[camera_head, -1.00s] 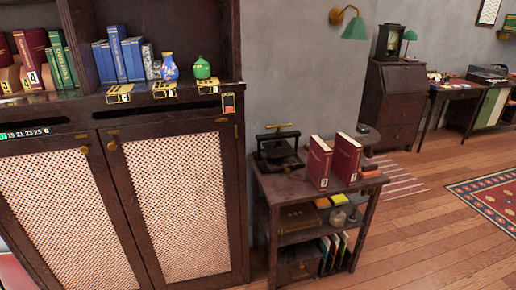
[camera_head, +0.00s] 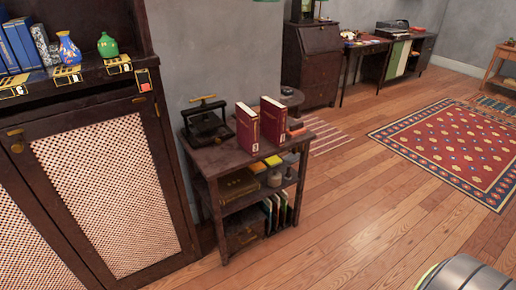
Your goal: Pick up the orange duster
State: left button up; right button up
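A small orange-red block (camera_head: 296,130) lies on the top of the small dark wooden stand (camera_head: 215,160), at its right back corner beside the red books. A small orange piece (camera_head: 290,158) also shows on the shelf below, next to two yellow pieces (camera_head: 265,163). Both are too small to tell which is the orange duster. Neither of my grippers is in view.
Two upright red books (camera_head: 247,128) and a black press (camera_head: 207,122) stand on the stand. A tall cabinet (camera_head: 105,190) is at left. A round side table (camera_head: 290,97) is behind the books. Wooden floor (camera_head: 350,210) is clear in front, with a red rug (camera_head: 455,145) at right.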

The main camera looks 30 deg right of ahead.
aim_at(298, 129)
jog(key=z, duration=1.35)
jog(key=u, duration=1.9)
jog(key=z, duration=1.85)
